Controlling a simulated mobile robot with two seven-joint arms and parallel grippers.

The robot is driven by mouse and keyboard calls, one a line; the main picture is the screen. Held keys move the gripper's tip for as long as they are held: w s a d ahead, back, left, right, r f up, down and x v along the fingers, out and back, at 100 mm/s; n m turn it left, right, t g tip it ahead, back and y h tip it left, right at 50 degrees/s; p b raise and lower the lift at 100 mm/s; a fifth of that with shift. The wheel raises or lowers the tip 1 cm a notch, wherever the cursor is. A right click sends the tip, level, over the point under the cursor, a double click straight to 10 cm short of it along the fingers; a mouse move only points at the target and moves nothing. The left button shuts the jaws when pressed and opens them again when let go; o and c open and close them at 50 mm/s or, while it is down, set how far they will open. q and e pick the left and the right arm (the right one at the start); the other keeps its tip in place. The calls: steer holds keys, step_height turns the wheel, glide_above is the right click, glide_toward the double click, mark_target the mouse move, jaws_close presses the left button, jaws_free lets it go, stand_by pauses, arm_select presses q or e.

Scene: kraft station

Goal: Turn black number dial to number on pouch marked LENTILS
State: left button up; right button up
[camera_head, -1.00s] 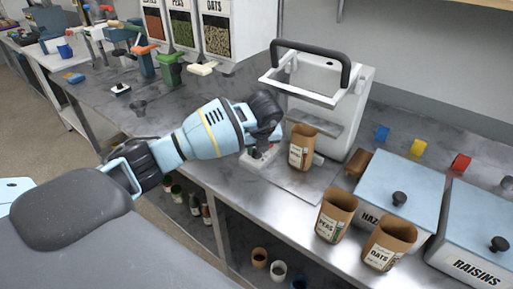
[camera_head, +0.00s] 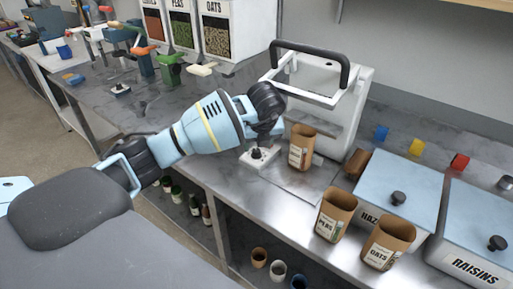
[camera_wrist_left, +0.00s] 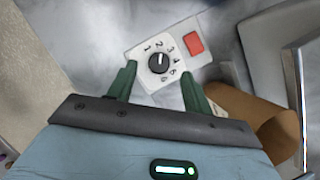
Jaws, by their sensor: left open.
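The black number dial (camera_wrist_left: 159,62) sits on a white box with printed numbers around it and a red button. Its white mark points roughly to the top of the picture, near 2. In the head view the dial box (camera_head: 259,158) stands at the bench's front edge. My left gripper (camera_wrist_left: 158,72) is open above the dial, its green fingers on either side of it in the picture, holding nothing. A brown pouch (camera_head: 302,148) stands upright right of the dial box; its label is too small to read. My right gripper is not in view.
A white sealing machine (camera_head: 335,95) with a dark handle stands behind the pouch. Pouches marked PEAS (camera_head: 335,215) and OATS (camera_head: 388,242) stand to the right, before blue-lidded bins (camera_head: 400,185). The bench left of the dial box is mostly clear.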

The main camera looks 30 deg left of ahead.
mark_target(259, 164)
arm_select(q)
steer(key=v, duration=0.4)
steer(key=shift+s+r, duration=0.15)
steer(key=shift+r, duration=0.15)
steer(key=shift+d, duration=0.1)
